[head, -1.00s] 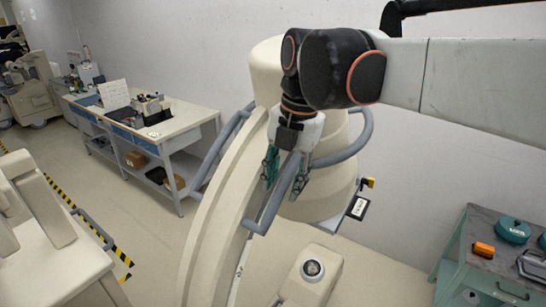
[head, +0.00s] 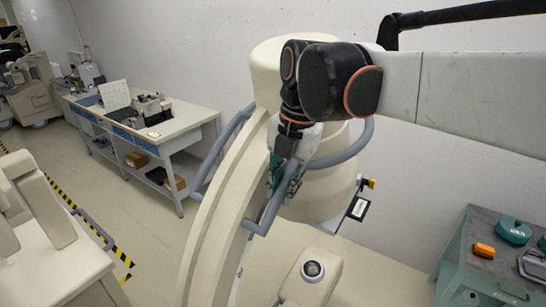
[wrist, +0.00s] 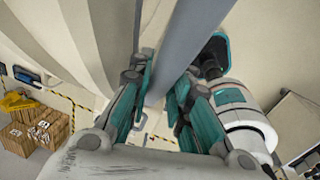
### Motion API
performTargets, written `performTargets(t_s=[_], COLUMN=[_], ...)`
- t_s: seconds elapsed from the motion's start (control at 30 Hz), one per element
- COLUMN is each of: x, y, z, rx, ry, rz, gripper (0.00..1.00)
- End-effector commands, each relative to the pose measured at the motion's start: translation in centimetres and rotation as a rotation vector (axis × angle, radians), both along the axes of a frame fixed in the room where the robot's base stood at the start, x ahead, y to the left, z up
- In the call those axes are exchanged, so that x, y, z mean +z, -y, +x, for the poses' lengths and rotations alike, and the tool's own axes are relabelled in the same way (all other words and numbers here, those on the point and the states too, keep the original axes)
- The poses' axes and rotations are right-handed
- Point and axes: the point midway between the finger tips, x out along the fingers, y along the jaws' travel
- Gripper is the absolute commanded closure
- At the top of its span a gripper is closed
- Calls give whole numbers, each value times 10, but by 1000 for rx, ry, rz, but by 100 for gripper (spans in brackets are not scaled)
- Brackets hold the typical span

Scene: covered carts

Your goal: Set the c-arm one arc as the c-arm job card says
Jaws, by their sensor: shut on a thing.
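The c-arm's cream arc (head: 212,225) curves up through the middle of the head view to a wide cream housing (head: 318,200). Grey tube handles are fixed along it. My gripper (head: 284,182) is at the near grey handle (head: 268,212), its teal-padded fingers on either side of the tube. In the wrist view the grey handle (wrist: 188,40) runs between the fingers of my gripper (wrist: 163,85), which are shut on it. A small black-and-white tag (head: 358,208) hangs at the housing's right side, its print too small to read.
A workbench (head: 185,122) with a white board (head: 114,95) stands at the back left. A teal cart (head: 452,250) with an orange item (head: 484,250) is at the right. Another cream machine (head: 50,265) is at the lower left, beside yellow-black floor tape.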

Motion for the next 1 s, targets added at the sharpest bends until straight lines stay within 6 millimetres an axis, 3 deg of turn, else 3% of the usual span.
performTargets(t_s=[0.3,0.57,0.6,0.67,1.0], x=[-12,-10,-10,-9,-9], y=[-7,-7,-7,-7,-7], z=[-11,-10,-10,-10,-9], rx=[3,1,1,1,1], ry=[15,16,16,17,19], rz=[-15,-14,-14,-15,-14], gripper=[100,100,73,61,61])
